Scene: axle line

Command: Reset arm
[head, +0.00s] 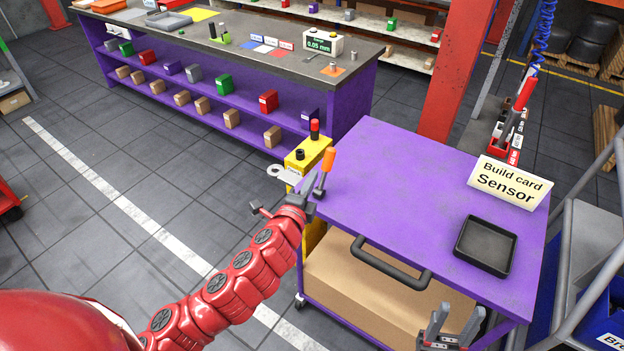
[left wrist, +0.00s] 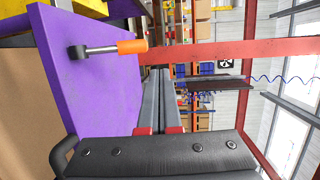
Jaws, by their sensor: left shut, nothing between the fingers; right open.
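My left gripper (head: 311,183) is at the end of the red arm, near the left corner of the purple cart (head: 400,170). Its fingers are together and empty, and they also show in the left wrist view (left wrist: 160,95). An orange-handled tool (head: 327,160) with a grey shaft stands up from the cart top just right of the left gripper. The tool also shows in the left wrist view (left wrist: 130,47), apart from the fingers. My right gripper (head: 452,325) is open and empty at the bottom edge, in front of the cart.
A black tray (head: 486,246) and a "Build card Sensor" sign (head: 509,183) are on the cart's right side. A yellow box with a red-topped post (head: 306,158) adjoins its left edge. A black handle (head: 390,262) projects in front. The cart top's middle is clear.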

